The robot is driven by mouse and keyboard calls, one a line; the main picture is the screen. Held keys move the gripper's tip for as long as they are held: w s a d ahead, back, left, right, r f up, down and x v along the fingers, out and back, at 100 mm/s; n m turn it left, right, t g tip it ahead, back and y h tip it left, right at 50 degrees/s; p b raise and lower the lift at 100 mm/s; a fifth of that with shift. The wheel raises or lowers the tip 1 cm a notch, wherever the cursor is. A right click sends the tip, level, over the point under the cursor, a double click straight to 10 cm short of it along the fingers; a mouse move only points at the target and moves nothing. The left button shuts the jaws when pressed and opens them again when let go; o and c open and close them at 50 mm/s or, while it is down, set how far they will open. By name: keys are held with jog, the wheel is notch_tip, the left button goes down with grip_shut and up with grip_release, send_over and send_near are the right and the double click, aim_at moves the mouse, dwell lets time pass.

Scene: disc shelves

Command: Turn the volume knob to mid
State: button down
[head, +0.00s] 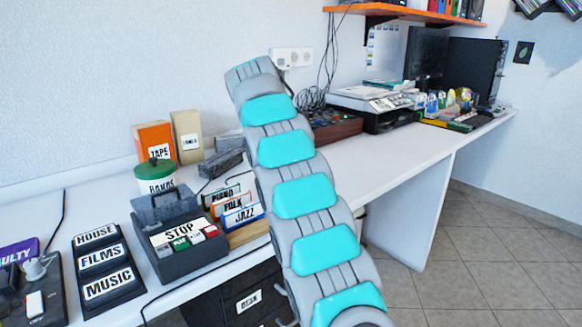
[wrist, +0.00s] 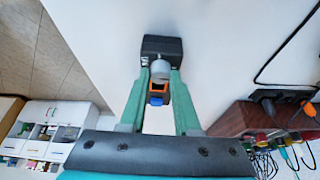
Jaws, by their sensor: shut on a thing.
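In the wrist view, a grey round knob (wrist: 160,68) stands out from a small dark box (wrist: 163,44) on the white surface. My gripper (wrist: 160,76) has one green finger on each side of the knob and is shut on it. I see no pointer or scale on the knob, so its setting cannot be told. A small orange and blue thing (wrist: 157,92) shows between the fingers, below the knob in the picture. In the head view my arm rises over the desk and its end tilts away; the fingers and the held knob are hidden there.
The desk (head: 395,165) also holds a STOP button player (head: 178,235), a HOUSE/FILMS/MUSIC panel (head: 105,270), and a knobbed device (head: 35,290) beside a purple FAULTY sign (head: 18,252). A wooden-sided mixer with cables (wrist: 245,118) lies right of my fingers.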

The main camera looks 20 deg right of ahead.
dwell(0.4)
jog(key=c, duration=0.6)
grip_release()
